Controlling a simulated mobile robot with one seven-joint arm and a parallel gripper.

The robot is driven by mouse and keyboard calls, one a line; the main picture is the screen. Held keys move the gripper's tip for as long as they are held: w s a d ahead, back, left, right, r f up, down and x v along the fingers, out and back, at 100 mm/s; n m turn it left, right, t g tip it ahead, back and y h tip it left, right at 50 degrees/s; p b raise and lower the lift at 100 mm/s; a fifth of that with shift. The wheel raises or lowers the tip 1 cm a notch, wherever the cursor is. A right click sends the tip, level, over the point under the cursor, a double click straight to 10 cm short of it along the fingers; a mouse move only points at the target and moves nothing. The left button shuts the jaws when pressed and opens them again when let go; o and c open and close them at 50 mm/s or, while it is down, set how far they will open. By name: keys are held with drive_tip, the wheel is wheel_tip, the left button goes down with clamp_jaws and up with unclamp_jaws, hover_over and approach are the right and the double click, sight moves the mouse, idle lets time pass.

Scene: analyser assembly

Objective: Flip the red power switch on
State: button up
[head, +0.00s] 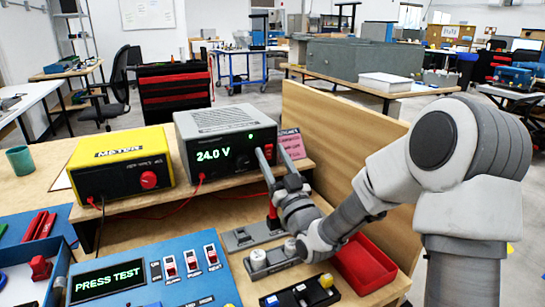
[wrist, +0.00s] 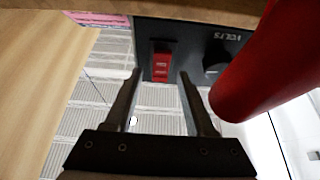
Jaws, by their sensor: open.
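The red power switch (wrist: 161,66) is a red rocker on the dark front panel of the grey power supply (head: 215,122), beside a black VOLTS knob (wrist: 214,58). The supply's display reads 24.0 V in green, and a small green light glows on its front. My gripper (head: 273,152) is open and empty in front of the panel's right part. In the wrist view my gripper's (wrist: 160,75) two fingertips are on either side of the switch's lower end; I cannot tell whether they touch the panel. Which way the rocker is tipped is unclear.
A large red rounded thing (wrist: 255,65) is close on the right in the wrist view. The yellow meter (head: 120,165) stands left of the supply. A wooden panel (head: 340,140) rises at the right. Below are the blue PRESS TEST panel (head: 150,295) and a red tray (head: 365,262).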

wheel_tip(320, 180, up, 5)
drive_tip(key=shift+f+p, duration=0.1)
drive_tip(key=shift+p, duration=1)
drive_tip(key=s+d+r+p, duration=0.3)
drive_tip(key=d+r, duration=0.3)
drive_tip(key=d, duration=0.5)
drive_tip(key=shift+s, duration=0.5)
